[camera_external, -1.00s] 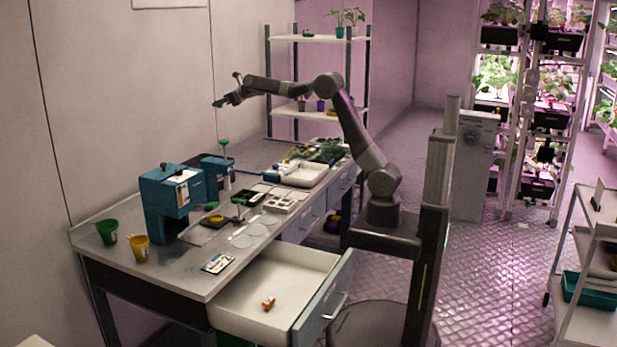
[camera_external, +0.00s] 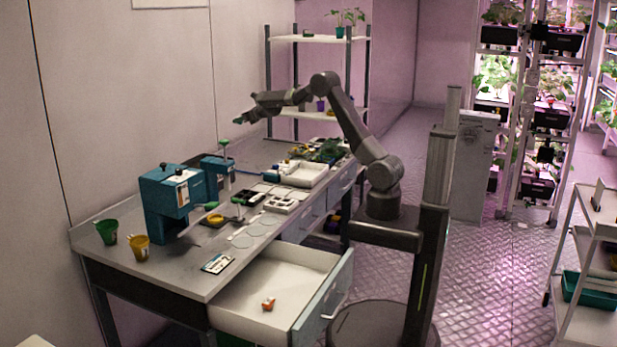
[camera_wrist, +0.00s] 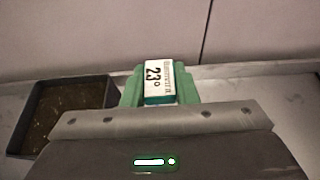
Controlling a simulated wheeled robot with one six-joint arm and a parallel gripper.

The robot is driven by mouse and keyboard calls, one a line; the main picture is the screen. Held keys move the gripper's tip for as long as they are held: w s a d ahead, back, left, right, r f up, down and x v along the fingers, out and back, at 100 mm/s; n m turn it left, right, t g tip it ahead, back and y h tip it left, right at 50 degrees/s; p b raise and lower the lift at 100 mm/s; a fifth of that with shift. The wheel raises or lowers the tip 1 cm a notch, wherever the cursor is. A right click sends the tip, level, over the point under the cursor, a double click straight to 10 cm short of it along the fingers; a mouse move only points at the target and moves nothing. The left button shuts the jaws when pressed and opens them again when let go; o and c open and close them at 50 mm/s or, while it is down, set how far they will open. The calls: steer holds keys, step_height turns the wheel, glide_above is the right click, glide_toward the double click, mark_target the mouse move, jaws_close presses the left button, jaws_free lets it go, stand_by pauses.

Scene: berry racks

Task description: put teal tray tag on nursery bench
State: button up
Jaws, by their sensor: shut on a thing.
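My gripper (camera_external: 242,120) is held in the air above the back part of the grey nursery bench (camera_external: 180,268), left of the shelf rack. In the wrist view, its green fingers (camera_wrist: 160,92) are shut on the teal tray tag (camera_wrist: 158,76), a small block with a white label reading "23" and a teal lower edge. The grey bench top (camera_wrist: 292,97) lies beyond the fingers in that view. The tag is too small to make out in the external view.
A dark soil-filled tray (camera_wrist: 65,112) lies left of the fingers in the wrist view. A teal machine (camera_external: 165,205), green cup (camera_external: 107,232) and yellow cup (camera_external: 139,247) stand on the bench. The open drawer (camera_external: 310,262) juts out in front, holding an orange item (camera_external: 268,304).

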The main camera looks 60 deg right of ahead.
glide_above(243, 171)
step_height(243, 171, down, 15)
steer(key=f+b, duration=0.1)
steer(key=f, duration=0.4)
steer(key=f+b, duration=0.1)
steer(key=f, duration=0.3)
steer(key=shift+w+d+f, duration=0.2)
steer(key=shift+f, duration=0.2)
steer(key=shift+f+b, duration=0.25)
steer(key=shift+b, duration=0.2)
steer(key=o, duration=1)
steer(key=shift+r, duration=0.1)
